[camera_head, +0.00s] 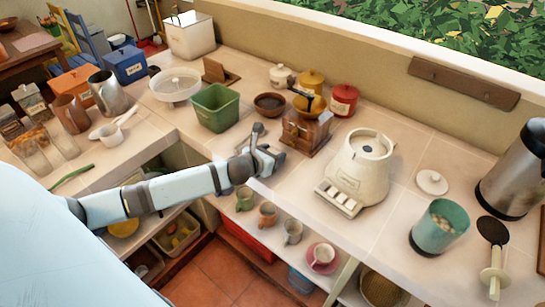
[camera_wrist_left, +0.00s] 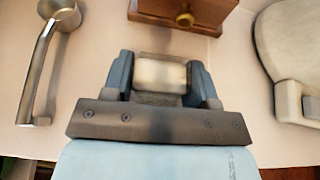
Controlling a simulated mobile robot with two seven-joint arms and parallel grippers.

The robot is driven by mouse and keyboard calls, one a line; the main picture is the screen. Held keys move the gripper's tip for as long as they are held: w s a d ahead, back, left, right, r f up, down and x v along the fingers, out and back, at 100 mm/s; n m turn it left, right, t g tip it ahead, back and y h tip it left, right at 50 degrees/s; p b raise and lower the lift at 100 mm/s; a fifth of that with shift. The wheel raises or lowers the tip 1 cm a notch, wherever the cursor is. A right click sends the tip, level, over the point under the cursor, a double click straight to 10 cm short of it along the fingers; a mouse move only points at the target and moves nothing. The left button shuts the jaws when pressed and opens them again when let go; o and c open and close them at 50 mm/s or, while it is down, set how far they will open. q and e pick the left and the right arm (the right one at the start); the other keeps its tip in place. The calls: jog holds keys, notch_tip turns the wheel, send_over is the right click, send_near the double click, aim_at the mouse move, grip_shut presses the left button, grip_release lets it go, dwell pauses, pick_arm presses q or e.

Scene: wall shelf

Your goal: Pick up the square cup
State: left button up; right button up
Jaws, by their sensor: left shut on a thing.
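My left gripper (camera_head: 268,158) is over the front part of the tiled counter, in front of the wooden coffee grinder. In the left wrist view my left gripper (camera_wrist_left: 160,78) has its two grey fingers shut on a small cream, square-sided thing, which looks like the square cup (camera_wrist_left: 160,74). The fingers touch it on its left and right sides. In the head view the cup is hidden behind the gripper, and I cannot tell whether it still rests on the counter. My right gripper is not in view.
A metal long-handled pot (camera_wrist_left: 42,65) lies close on the left. The coffee grinder (camera_head: 305,130) stands just behind, and a cream appliance (camera_head: 362,165) to the right. A green bin (camera_head: 215,107) is at the left.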

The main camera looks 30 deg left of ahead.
pick_arm(q)
jog(key=shift+r, duration=0.2)
notch_tip(320, 180, up, 20)
jog(key=p, duration=0.1)
jog(key=shift+f, duration=0.25)
dwell(0.8)
jog(key=shift+r, duration=0.1)
dwell(0.4)
jog(key=s+d+f+y, duration=0.1)
jog(key=s+d+f, duration=0.7)
jog(key=s+d, duration=0.3)
jog(key=shift+s+d+n, duration=0.35)
jog(key=shift+d+n, duration=0.05)
jog(key=shift+d, duration=0.3)
jog(key=shift+s+f, duration=0.1)
